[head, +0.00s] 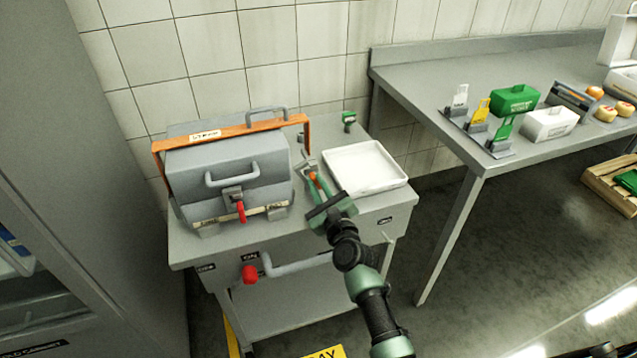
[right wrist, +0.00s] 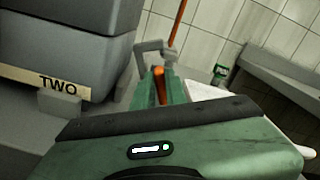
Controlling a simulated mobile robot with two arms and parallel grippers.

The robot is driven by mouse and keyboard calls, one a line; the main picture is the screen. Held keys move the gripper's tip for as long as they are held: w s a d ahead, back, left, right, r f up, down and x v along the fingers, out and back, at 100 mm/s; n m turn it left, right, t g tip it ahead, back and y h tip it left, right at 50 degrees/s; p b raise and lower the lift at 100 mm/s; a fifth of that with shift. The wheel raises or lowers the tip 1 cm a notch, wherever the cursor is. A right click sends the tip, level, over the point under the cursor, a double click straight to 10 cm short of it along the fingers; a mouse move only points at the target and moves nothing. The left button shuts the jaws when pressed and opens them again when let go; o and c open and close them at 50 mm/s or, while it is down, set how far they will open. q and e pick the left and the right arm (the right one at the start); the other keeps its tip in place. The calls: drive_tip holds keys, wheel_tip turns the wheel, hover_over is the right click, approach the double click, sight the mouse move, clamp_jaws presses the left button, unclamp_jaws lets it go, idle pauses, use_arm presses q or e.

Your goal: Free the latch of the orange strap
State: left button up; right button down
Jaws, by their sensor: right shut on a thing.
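The orange strap (head: 228,134) with a white label runs over the top of a grey lidded machine (head: 228,170) and hangs down its right side. The strap's end also shows in the right wrist view (right wrist: 179,22), above a grey metal latch bracket (right wrist: 152,48). My right gripper (head: 316,180) is at the machine's right side, beside the white tray. Its green fingers are shut on the latch's orange lever (right wrist: 160,84), which stands between them. The fingers hide part of the lever. I cannot tell whether the latch is still hooked. My left gripper is not in view.
A white tray (head: 377,186) lies close to the right of my right gripper. A red-handled front catch (head: 240,210) and a red knob (head: 249,273) are on the machine and cart front. A steel table (head: 420,82) with tags and boxes stands at right.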

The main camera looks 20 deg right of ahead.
drive_tip(key=n, duration=0.4)
drive_tip(key=n+p, duration=0.1)
drive_tip(key=n, duration=0.1)
drive_tip(key=shift+a+f+n, duration=0.2)
drive_tip(key=shift+a+n, duration=0.05)
drive_tip(key=shift+n, duration=0.05)
drive_tip(key=n, duration=0.4)
drive_tip(key=n+p, duration=0.1)
drive_tip(key=n, duration=0.1)
drive_tip(key=shift+a+f, duration=0.1)
drive_tip(key=shift+f, duration=0.25)
drive_tip(key=c, duration=1.4)
unclamp_jaws()
drive_tip(key=shift+c, duration=0.2)
drive_tip(key=s, duration=0.8)
